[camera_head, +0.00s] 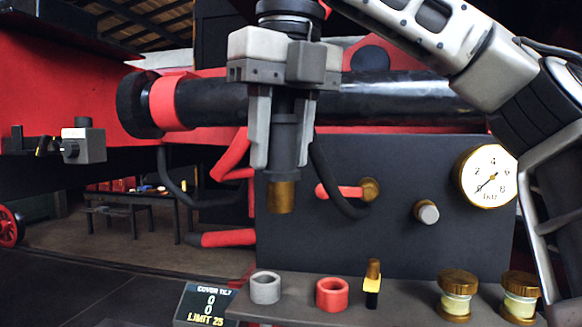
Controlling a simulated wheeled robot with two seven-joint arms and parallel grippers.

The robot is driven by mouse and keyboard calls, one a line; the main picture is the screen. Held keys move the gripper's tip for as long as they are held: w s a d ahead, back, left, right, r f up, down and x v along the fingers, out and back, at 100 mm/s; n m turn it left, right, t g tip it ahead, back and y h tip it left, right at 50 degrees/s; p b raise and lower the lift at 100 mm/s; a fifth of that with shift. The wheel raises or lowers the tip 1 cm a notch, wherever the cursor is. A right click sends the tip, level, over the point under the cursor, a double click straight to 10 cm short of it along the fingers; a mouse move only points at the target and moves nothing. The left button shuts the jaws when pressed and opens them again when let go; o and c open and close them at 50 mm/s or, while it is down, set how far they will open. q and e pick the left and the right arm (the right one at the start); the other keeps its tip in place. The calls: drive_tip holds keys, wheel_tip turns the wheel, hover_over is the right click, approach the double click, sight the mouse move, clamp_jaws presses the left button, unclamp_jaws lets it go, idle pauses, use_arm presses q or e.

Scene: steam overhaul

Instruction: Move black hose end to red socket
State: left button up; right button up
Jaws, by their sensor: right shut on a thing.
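My right gripper (282,158) hangs fingers-down in the middle of the view and is shut on the black hose end (284,140). The hose end is a dark cylinder with a brass tip (281,197) pointing down, roughly upright. A black hose (328,180) curves down beside the right finger; where it joins is hidden. The red socket (332,294) is a short open ring on the grey shelf (395,300), below and right of the brass tip, with a clear gap between them. A grey socket (265,287) stands left of it. My left gripper is not in view.
A brass-and-black fitting (372,284) and two brass-capped jars (457,294) (519,297) stand along the shelf. A display (206,305) sits left.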

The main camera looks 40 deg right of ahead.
idle(0.7)
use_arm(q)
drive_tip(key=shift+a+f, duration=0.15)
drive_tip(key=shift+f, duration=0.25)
use_arm(e)
drive_tip(key=w+d+f, duration=0.4)
drive_tip(key=d+f, duration=0.9)
drive_tip(key=f, duration=0.1)
drive_tip(key=shift+w, duration=0.15)
drive_tip(key=shift+f, duration=0.4)
idle(0.6)
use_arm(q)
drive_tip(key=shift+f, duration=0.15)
use_arm(e)
drive_tip(key=shift+f, duration=0.75)
idle(1.0)
drive_tip(key=shift+f, duration=0.1)
drive_tip(key=shift+f+b, duration=0.65)
drive_tip(key=shift+b, duration=0.05)
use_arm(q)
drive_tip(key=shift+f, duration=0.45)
use_arm(e)
drive_tip(key=o, duration=1.3)
drive_tip(key=shift+c, duration=0.2)
